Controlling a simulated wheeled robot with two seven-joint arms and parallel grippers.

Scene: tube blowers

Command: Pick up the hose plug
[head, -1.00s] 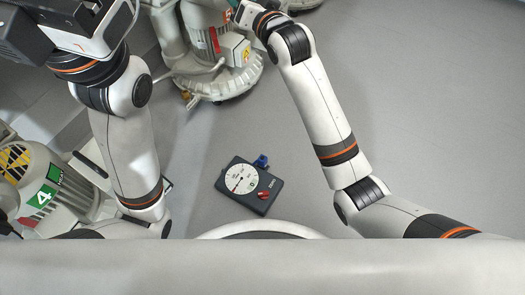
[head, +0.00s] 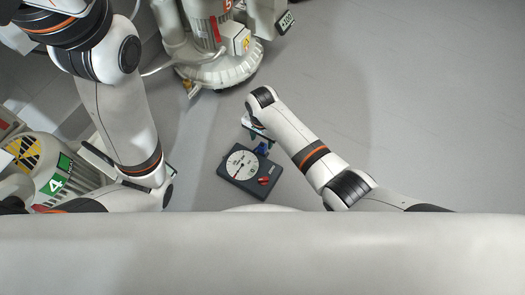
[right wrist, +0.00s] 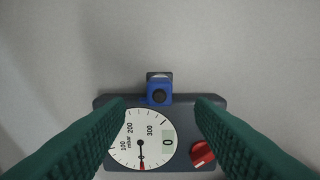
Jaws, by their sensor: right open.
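The hose plug appears to be the small blue piece (right wrist: 158,92) with a dark round hole at the top edge of a dark gauge box (right wrist: 104,101). In the head view the blue piece (head: 262,148) is at the far right corner of the gauge box (head: 226,168), which lies on the floor. My right gripper (right wrist: 161,106) is open. Its two green fingers reach in from the lower left and lower right, with the blue piece between and beyond their tips. In the head view my right gripper (head: 256,130) is partly hidden by its arm, just above the box. My left gripper's fingers are not visible.
The gauge box has a white dial (head: 242,164) and a red knob (head: 264,181). A grey machine with a round base (head: 222,72) stands beyond it. The floor at the right is clear.

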